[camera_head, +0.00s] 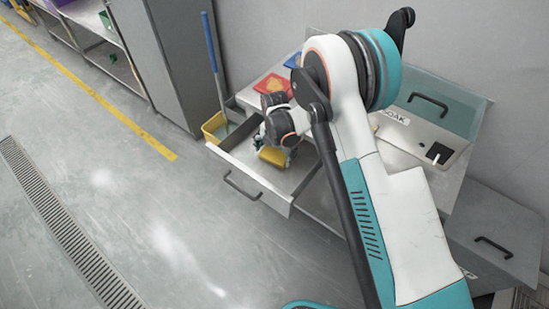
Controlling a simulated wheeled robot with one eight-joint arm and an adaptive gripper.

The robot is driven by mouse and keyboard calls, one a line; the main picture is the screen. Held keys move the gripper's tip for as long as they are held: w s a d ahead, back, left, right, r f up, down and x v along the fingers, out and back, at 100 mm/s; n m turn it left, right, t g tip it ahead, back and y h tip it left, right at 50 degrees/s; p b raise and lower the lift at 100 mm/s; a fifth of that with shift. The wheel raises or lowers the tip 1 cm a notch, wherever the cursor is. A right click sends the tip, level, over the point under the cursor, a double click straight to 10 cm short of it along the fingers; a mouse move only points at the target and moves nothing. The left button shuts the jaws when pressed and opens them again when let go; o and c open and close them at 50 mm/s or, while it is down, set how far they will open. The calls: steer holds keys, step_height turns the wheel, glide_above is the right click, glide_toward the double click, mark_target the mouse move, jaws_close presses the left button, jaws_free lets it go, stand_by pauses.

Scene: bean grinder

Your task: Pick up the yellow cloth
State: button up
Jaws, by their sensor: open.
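A yellow cloth (272,156) lies in the open drawer (236,160) of a metal cabinet, seen small and from above. My gripper (284,150) is at the end of my arm, pointing down over the drawer right beside the cloth. Its fingers are small and partly hidden by my wrist, and they are open. I cannot tell whether they touch the cloth.
A yellow bucket (213,128) with a blue-handled mop (211,45) stands left of the drawer. A red item (273,84) lies on the counter behind it. A grey cabinet (160,60) stands at the back left. The floor at left is clear.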

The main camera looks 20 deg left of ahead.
mark_target(275, 154)
steer(key=c, duration=0.7)
steer(key=shift+c, duration=0.2)
steer(key=shift+r, duration=0.2)
step_height(275, 154, up, 20)
steer(key=p, duration=0.4)
steer(key=shift+p, duration=0.3)
steer(key=shift+f, duration=0.15)
